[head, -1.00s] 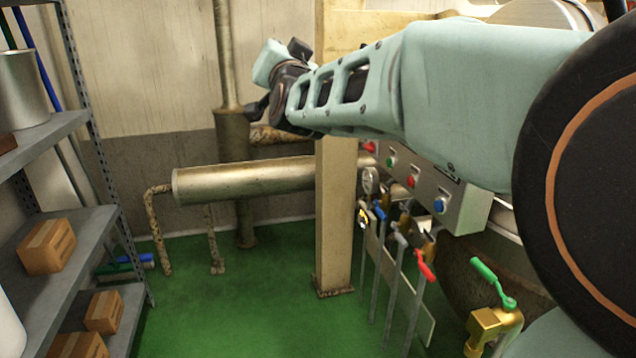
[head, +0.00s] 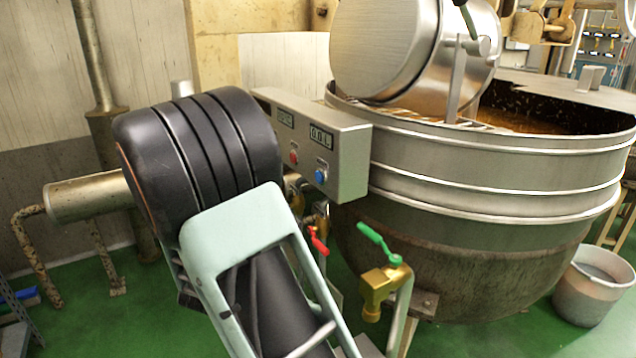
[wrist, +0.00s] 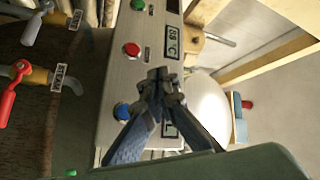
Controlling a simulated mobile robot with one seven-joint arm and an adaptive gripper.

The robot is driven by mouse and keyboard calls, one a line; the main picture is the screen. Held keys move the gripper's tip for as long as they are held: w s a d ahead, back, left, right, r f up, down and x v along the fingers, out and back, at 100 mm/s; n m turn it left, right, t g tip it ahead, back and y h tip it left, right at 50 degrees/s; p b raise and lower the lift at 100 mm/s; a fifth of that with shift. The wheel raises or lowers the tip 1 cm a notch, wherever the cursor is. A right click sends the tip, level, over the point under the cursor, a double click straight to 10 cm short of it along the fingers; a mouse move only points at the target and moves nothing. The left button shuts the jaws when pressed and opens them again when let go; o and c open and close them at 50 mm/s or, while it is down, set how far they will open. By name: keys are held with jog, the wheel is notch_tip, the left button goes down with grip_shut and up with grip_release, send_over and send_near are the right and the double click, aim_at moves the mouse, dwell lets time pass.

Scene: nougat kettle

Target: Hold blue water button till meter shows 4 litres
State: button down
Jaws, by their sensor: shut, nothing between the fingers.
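The blue water button (head: 321,176) is on the front of the grey control box (head: 350,160), low on its right part. The meter (head: 321,138) above it reads 0.0 L. In the wrist view the blue button (wrist: 122,111) shows beside my gripper (wrist: 160,76), partly behind one finger. The gripper is shut and empty in front of the panel, its tips off to the side of the button; I see no contact. The litre meter (wrist: 170,130) is mostly hidden there. In the head view my arm hides the gripper.
A red button (head: 293,157) and a temperature display (wrist: 173,41) are on the same panel; a green button (wrist: 137,5) is farther along. A red-handled valve (head: 318,243) and a green-handled valve (head: 380,243) stand below. The large kettle (head: 480,200) is right of the box.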

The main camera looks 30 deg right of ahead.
aim_at(319, 177)
jog(key=shift+s+d+f+m+g+h, duration=0.3)
jog(key=shift+s+d+f+m+h, duration=0.15)
jog(key=shift+s+d+f, duration=0.5)
jog(key=shift+w+a, duration=0.1)
jog(key=d, duration=0.8)
jog(key=shift+w+d+p, duration=0.15)
jog(key=shift+d+p, duration=0.25)
jog(key=shift+p, duration=0.05)
dwell(0.6)
jog(key=shift+d+b, duration=0.4)
jog(key=shift+b, duration=0.1)
